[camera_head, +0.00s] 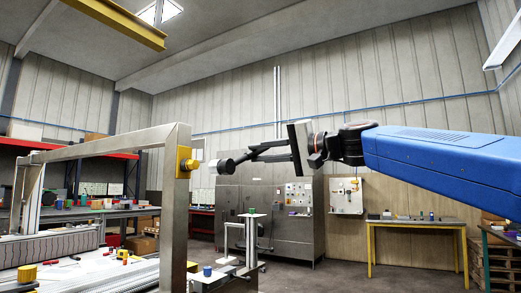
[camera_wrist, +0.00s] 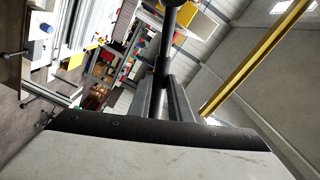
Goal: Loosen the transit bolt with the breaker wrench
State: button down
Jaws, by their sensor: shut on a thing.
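The transit bolt (camera_head: 191,164) is a yellow round head on a yellow plate, on the upright post of the grey conveyor frame (camera_head: 174,225) in the head view. My gripper (camera_head: 257,154) is to its right, shut on the dark handle of the breaker wrench (camera_head: 238,160). In the wrist view, the wrench (camera_wrist: 165,45) sticks out from between the fingers of my gripper (camera_wrist: 165,85).
The frame's top beam (camera_head: 110,143) runs back to the left above a conveyor bed. Behind are grey steel cabinets (camera_head: 290,225) and, at right, a yellow-legged table (camera_head: 415,223). A blue item (camera_head: 207,271) stands low by the post. The air around the wrench looks clear.

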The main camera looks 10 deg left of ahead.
jog(key=shift+s+r, duration=0.45)
jog(key=shift+x, duration=3.5)
jog(key=shift+r, duration=0.15)
